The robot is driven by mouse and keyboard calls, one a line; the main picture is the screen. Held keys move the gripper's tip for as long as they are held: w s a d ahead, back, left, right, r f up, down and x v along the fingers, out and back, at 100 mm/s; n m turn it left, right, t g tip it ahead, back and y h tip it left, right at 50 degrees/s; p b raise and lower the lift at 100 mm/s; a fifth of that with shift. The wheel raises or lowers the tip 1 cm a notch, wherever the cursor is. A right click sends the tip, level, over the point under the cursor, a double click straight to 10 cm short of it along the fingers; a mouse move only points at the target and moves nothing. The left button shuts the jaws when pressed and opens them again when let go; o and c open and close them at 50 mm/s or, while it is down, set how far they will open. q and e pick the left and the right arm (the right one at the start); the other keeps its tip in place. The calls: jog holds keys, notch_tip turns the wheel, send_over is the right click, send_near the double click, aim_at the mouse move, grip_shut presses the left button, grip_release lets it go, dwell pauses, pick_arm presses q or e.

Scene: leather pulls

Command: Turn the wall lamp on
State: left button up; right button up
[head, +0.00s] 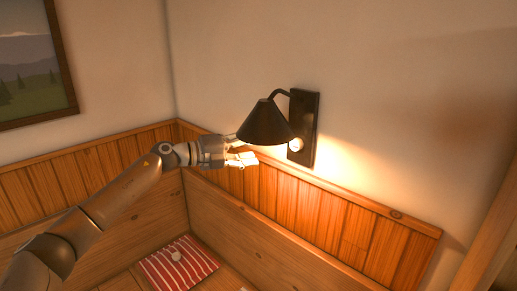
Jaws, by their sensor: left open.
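The wall lamp has a black cone shade (264,124) on a curved arm, fixed to a dark backplate (308,112) on the wall at the right. A warm glow lights the wall and wood panelling below and right of it, so the lamp is lit. A small round bright knob (295,144) shows on the lower part of the backplate. My left gripper (247,157) is open and empty, just left of and below the shade. Part of it lies behind or close to the shade edge; I cannot tell if they touch. My right gripper is not in view.
Wood panelling (330,218) with a top ledge runs along both walls and meets in the corner. A red and white striped cloth (180,264) with a small pale object on it lies below. A framed picture (34,62) hangs at the left.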

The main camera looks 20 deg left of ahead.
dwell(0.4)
pick_arm(q)
notch_tip(320, 180, down, 26)
jog(key=w+a+n+t+y+b, duration=0.1)
jog(key=w+n+t+y+b, duration=0.2)
jog(key=n, duration=0.7)
jog(key=s+f+n+g+y, duration=0.1)
jog(key=s+f+n+y, duration=0.2)
jog(key=f, duration=0.7)
jog(key=s+a+f+n+g+y, duration=0.1)
jog(key=s+f+n, duration=0.2)
jog(key=s+f, duration=0.45)
jog(key=s+f+n+g+y, duration=0.1)
jog(key=s+f+n+y, duration=0.15)
jog(key=f, duration=0.95)
jog(key=s+d+f+n+g+y+b, duration=0.25)
jog(key=s+f+n+g, duration=0.3)
jog(key=s+f, duration=1.7)
jog(key=s+d+f+n+g, duration=0.1)
jog(key=s+d+f+g, duration=0.1)
jog(key=s, duration=0.7)
jog(key=s+d+f+n+g, duration=0.1)
jog(key=s+d+f+g, duration=0.1)
jog(key=s, duration=0.8)
jog(key=s+d+f+g, duration=0.2)
jog(key=s+d, duration=0.1)
jog(key=s, duration=0.7)
jog(key=shift+d+f+n+h, duration=0.3)
jog(key=shift+f+n+h, duration=0.05)
jog(key=shift+n+h, duration=0.05)
